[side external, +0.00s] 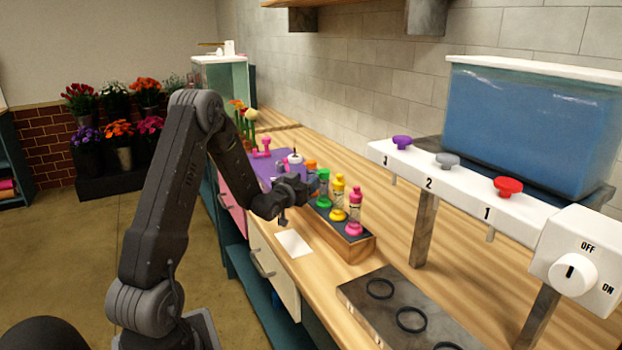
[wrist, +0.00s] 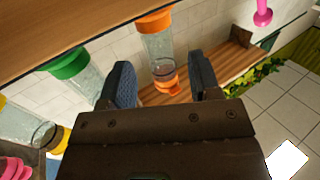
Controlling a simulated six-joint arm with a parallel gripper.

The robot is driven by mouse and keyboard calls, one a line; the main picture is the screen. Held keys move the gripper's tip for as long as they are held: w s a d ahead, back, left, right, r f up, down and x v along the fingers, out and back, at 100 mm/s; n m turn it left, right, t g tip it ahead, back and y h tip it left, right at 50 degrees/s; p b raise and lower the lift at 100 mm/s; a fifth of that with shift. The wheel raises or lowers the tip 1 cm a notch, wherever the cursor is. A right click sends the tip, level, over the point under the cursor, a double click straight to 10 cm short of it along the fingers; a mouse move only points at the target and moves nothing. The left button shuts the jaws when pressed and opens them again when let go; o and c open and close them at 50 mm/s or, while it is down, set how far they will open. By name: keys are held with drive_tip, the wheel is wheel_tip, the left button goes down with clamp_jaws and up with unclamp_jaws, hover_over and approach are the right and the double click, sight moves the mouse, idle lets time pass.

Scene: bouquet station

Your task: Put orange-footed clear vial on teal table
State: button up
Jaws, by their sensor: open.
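The orange-footed clear vial (wrist: 160,50) is in the wrist view, with one orange end at the picture's top and another orange band lower, between my fingers. My gripper (wrist: 162,82) is open, a finger on each side with gaps to the vial. In the side view my gripper (side external: 285,208) is beside the vial rack, and only the orange top of the vial (side external: 310,165) shows behind it. I cannot clearly make out a separate teal table; teal panels (side external: 247,280) show under the wooden counter.
Green (side external: 324,185), yellow (side external: 338,195) and pink (side external: 355,210) vials stand close by in the wooden rack (side external: 352,248). A white card (side external: 292,243) lies in front of it. A numbered tap bar (side external: 455,182) and a ringed dark plate (side external: 395,308) are to the right.

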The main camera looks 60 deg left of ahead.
drive_tip(key=shift+o, duration=0.4)
drive_tip(key=shift+v, duration=1.05)
drive_tip(key=shift+s+d+r, duration=0.15)
drive_tip(key=shift+d+r, duration=0.05)
drive_tip(key=shift+r, duration=0.1)
drive_tip(key=s+d+r+g+h, duration=0.2)
drive_tip(key=s+d+g, duration=0.1)
drive_tip(key=s+g, duration=0.15)
drive_tip(key=shift+t, duration=0.25)
drive_tip(key=shift+x, duration=6.4)
drive_tip(key=shift+s+a, duration=0.1)
drive_tip(key=shift+a, duration=0.05)
drive_tip(key=shift+r, duration=0.1)
drive_tip(key=shift+c, duration=0.3)
